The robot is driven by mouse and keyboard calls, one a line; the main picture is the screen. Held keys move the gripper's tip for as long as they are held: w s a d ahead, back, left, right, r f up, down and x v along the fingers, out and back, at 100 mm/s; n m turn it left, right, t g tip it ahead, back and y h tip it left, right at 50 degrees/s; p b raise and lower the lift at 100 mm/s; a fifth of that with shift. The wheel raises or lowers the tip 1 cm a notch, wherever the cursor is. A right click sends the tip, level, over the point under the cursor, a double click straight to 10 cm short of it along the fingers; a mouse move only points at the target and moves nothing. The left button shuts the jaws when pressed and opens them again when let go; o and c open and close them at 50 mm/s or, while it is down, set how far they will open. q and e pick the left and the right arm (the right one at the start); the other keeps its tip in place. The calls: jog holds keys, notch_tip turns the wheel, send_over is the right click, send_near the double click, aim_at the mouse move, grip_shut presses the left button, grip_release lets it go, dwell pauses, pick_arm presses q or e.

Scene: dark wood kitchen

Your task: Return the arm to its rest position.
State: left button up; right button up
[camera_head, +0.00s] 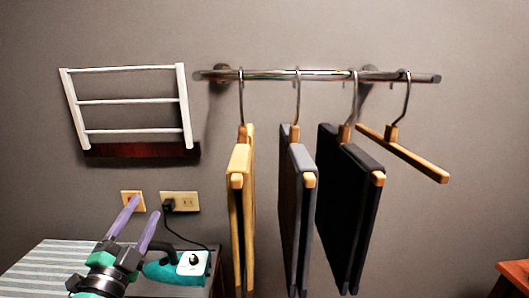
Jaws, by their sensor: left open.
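My left gripper (145,206) is at the lower left, with its two purple fingers pointing up and slightly right, spread apart. Nothing shows between them. Behind the fingers is the wall with its outlet plates. The gripper's dark and green body is beside a teal iron (160,270) and overlaps it in the picture; I cannot tell whether they touch. My right gripper is not in view.
A metal rail (318,75) on the wall carries yellow (240,200), grey (291,215) and black (345,200) folded cloths on hangers, plus an empty hanger (415,162). A white rack (125,101) hangs left. A striped surface (40,268) lies below. A wooden corner (513,272) shows right.

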pick_arm(q)
jog(key=s+a+f+n+g+y, duration=0.3)
jog(key=f+n+g, duration=0.2)
jog(key=f, duration=0.5)
jog(key=s+a+f+n+g+y, duration=0.25)
jog(key=f+n+g, duration=0.25)
jog(key=f, duration=0.6)
jog(key=s+d+f+n+g+h, duration=0.2)
jog(key=s+d+f+g+h, duration=0.45)
jog(key=s+f, duration=0.65)
jog(key=s+d+f+g+y, duration=0.1)
jog(key=s+f, duration=0.1)
jog(key=f, duration=0.9)
jog(key=s+d+f+g+y, duration=0.1)
jog(key=s+f+g, duration=0.1)
jog(key=f, duration=0.9)
jog(key=s+a+f, duration=0.1)
jog(key=s+f, duration=0.6)
jog(key=s, duration=0.1)
jog(key=s+a+f+g, duration=0.1)
jog(key=s+a+f, duration=0.1)
jog(key=s+f, duration=0.5)
jog(key=shift+s+a+f+m, duration=0.25)
jog(key=shift+s+f+m, duration=0.15)
jog(key=shift+s, duration=0.45)
